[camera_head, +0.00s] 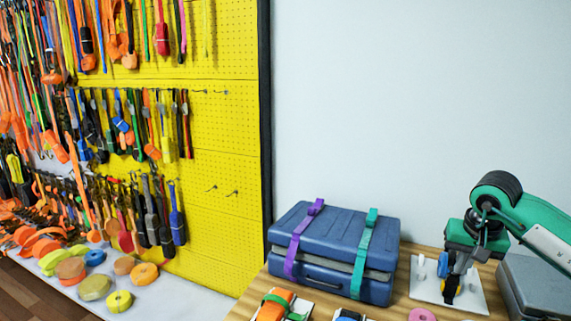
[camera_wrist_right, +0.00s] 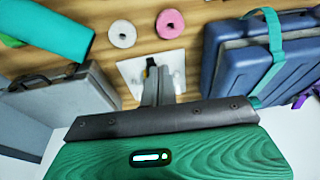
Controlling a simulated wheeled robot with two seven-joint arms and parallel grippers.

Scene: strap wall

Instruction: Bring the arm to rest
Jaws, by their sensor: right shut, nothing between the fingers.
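My right arm comes in from the right in the head view. Its gripper (camera_head: 457,272) points down over a white plate (camera_head: 423,281) on the wooden table. In the right wrist view the gripper's grey fingers (camera_wrist_right: 158,86) are together with nothing between them. A small black and yellow piece (camera_wrist_right: 151,67) shows on the plate just beyond the fingertips. I cannot tell whether the fingers touch it or the plate. My left gripper is not in view.
A blue case (camera_head: 335,235) with purple and teal straps stands left of the gripper. A grey case (camera_head: 540,290) stands to its right. A pink roll (camera_wrist_right: 170,23) and a white roll (camera_wrist_right: 122,34) lie nearby. A yellow pegboard (camera_head: 225,125) with hanging straps fills the left.

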